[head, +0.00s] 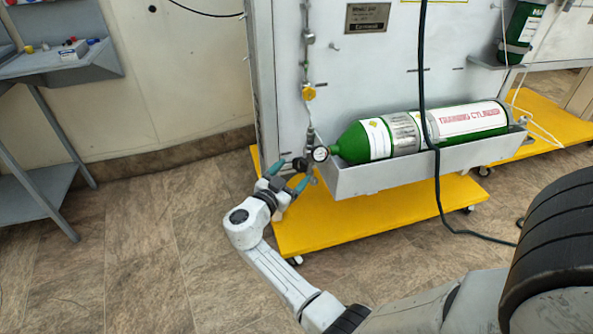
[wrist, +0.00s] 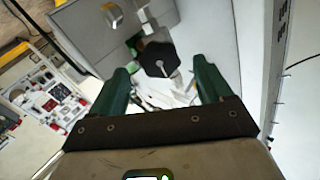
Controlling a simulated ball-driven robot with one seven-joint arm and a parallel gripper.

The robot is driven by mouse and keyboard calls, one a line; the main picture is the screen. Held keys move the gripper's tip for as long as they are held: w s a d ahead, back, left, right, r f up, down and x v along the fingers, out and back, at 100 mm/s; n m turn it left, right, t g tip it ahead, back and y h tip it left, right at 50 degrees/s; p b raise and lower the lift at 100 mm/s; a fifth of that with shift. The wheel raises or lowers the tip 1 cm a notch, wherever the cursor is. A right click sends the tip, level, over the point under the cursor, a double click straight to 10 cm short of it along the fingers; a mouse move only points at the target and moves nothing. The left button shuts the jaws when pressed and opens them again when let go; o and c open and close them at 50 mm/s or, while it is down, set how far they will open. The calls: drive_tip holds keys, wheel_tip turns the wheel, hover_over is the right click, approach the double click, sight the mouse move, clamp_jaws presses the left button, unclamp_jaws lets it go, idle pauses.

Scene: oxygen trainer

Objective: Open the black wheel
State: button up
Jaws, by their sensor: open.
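The black wheel (wrist: 158,60) is a dark faceted knob with a light stem at its centre, seen in the wrist view between and just beyond my fingertips. In the head view it is a small dark shape (head: 299,164) left of the round gauge (head: 320,154), at the neck of the green cylinder (head: 376,139). My gripper (head: 292,172) has its teal fingers apart, one on each side of the wheel. In the wrist view a gap shows between each finger and the wheel. I cannot tell whether the fingertips reach around it in depth.
The cylinder lies in a grey trough (head: 360,181) on the upright panel, above a yellow wheeled base (head: 385,215). A yellow fitting (head: 309,93) sits on the line above the gauge. A dark cable (head: 437,190) hangs across the trough. A grey side table (head: 60,66) stands left; floor between is clear.

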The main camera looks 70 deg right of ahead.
sight(299, 166)
drive_tip(key=shift+s+d, duration=0.15)
drive_tip(key=shift+d, duration=0.7)
drive_tip(key=shift+s+d, duration=0.1)
drive_tip(key=shift+d, duration=0.75)
drive_tip(key=shift+c, duration=0.4)
drive_tip(key=c, duration=1)
drive_tip(key=shift+o, duration=0.2)
